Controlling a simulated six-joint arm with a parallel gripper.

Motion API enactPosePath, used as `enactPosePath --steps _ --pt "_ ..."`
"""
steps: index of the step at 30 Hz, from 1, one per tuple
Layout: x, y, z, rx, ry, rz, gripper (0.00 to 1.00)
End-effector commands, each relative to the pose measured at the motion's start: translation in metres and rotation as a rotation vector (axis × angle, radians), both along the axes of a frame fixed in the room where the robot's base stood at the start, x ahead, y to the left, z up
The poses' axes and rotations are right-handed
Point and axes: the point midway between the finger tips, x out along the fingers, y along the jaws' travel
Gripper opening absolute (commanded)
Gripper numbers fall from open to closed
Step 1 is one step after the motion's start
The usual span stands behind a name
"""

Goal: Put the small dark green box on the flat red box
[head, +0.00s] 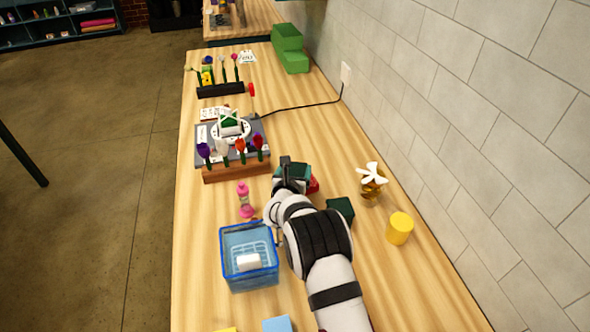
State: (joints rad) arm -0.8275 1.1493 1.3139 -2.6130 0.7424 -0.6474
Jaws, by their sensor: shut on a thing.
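My gripper (289,166) is over the middle of the table, seen from behind along my arm. It is shut on a small dark green box (302,171), which shows partly past the fingers. The flat red box (314,185) shows only as a sliver just below and right of the gripper; my gripper and the green box hide the rest. The green box is over or very close to the red one; I cannot tell whether they touch. Another dark green box (341,208) stands on the table to the right of my wrist.
A blue basket (224,262) with a white roll stands left of my arm, near a pink bottle (244,199). A wooden flower rack (225,172) lies beyond. A gold fan-topped object (371,186) and a yellow cylinder (400,229) stand right, near the tiled wall.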

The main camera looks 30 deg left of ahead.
Motion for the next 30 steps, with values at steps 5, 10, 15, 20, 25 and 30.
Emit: enactPosePath --steps 5,10,15,20,25,30 --pt "0.000 0.000 -0.002 0.000 0.001 0.000 0.97" --pt "0.000 0.000 -0.002 0.000 0.001 0.000 1.00" --pt "-0.005 -0.001 0.003 -0.001 0.001 0.000 1.00" --pt "-0.033 -0.013 0.014 -0.001 -0.001 0.002 1.00" --pt "-0.066 -0.027 0.027 -0.001 0.000 0.001 1.00" --pt "-0.091 -0.037 0.037 -0.001 0.000 0.000 1.00"
